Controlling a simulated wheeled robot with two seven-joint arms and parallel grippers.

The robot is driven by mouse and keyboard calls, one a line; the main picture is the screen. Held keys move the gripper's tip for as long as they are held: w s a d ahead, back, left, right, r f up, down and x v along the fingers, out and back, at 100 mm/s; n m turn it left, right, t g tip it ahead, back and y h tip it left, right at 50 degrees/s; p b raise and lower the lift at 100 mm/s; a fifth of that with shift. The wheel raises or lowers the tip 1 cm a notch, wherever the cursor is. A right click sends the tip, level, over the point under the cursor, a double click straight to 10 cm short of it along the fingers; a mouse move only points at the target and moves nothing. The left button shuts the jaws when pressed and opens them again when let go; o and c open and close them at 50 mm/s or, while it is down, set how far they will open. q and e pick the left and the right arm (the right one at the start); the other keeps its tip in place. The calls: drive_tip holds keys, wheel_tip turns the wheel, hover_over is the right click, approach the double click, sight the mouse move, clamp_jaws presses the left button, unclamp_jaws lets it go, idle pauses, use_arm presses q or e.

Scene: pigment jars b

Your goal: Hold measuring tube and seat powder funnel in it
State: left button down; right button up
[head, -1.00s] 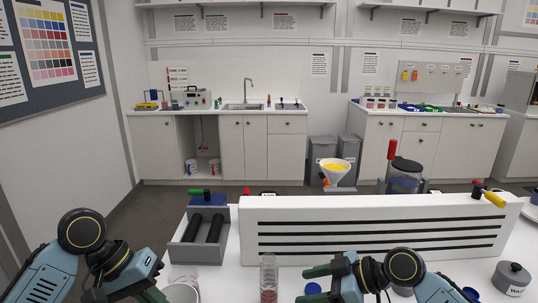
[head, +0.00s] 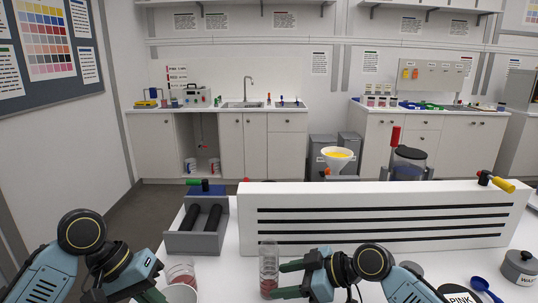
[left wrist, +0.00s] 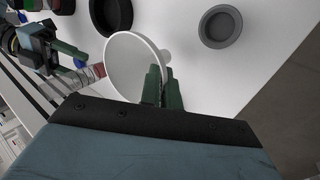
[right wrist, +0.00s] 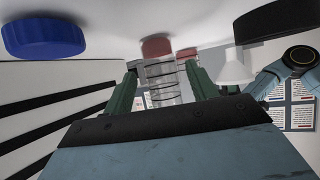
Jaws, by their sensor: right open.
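The clear measuring tube (head: 263,262) stands upright on the white table with reddish powder at its bottom. My right gripper (head: 279,279) is open, its green fingers reaching the tube from the right. In the right wrist view the tube (right wrist: 161,80) stands between the two spread fingers, with gaps beside it. The white powder funnel (head: 180,294) is at the lower edge of the head view. In the left wrist view my left gripper (left wrist: 163,84) is shut on the wall of the funnel (left wrist: 130,62). The funnel is apart from the tube.
A glass with pink powder (head: 180,270) stands just behind the funnel. A white slotted panel (head: 380,218) and a grey roller rack (head: 198,238) stand behind the tube. A blue spoon (head: 484,287) and a grey tin (head: 521,266) lie at right. A grey bowl (left wrist: 220,27) shows in the left wrist view.

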sight(273, 281)
use_arm(q)
drive_tip(key=shift+f+b, duration=0.85)
drive_tip(key=shift+f, duration=0.3)
use_arm(e)
drive_tip(key=shift+x, duration=1.8)
drive_tip(key=c, duration=0.7)
use_arm(q)
drive_tip(key=w+d+r+n+t, duration=0.1)
drive_tip(key=w+d+r+n, duration=0.2)
drive_tip(key=d+r, duration=0.5)
drive_tip(key=w+d+r+n+t, duration=0.2)
drive_tip(key=w+d+r, duration=0.4)
drive_tip(key=d+r, duration=0.3)
drive_tip(key=shift+w+d+r+n+y, duration=0.25)
drive_tip(key=shift+r+n+y, duration=0.15)
drive_tip(key=shift+r+n, duration=0.3)
